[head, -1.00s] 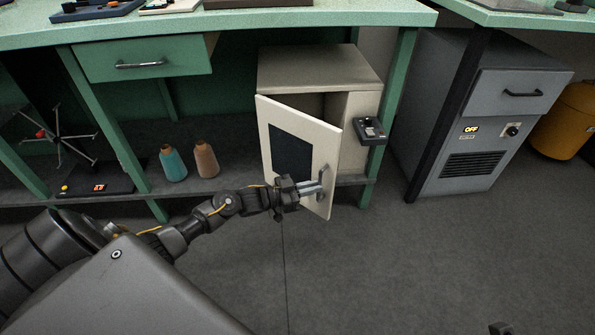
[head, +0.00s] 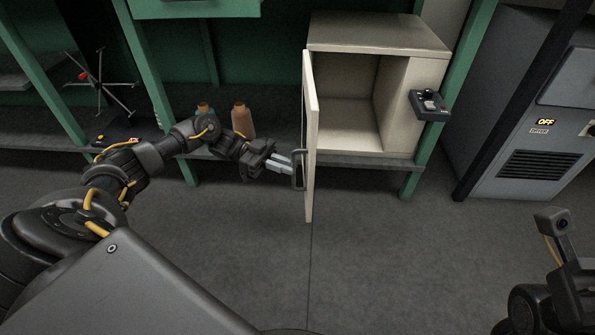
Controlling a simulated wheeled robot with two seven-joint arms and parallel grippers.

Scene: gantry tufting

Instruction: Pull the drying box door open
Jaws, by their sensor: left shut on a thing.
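The cream drying box (head: 382,38) stands on the low shelf under the green bench. Its door (head: 310,120) is swung wide on its left side and shows nearly edge-on. The inside of the box is in view and looks empty. My left gripper (head: 291,170) is shut on the grey door handle (head: 299,170), on the door's outer face. My right arm shows at the lower right, with a small camera-like part; its fingers are not in view.
Two thread cones, one brown (head: 242,120), stand behind my left arm. A grey cabinet (head: 530,110) marked OFF stands at right. The floor in front is clear.

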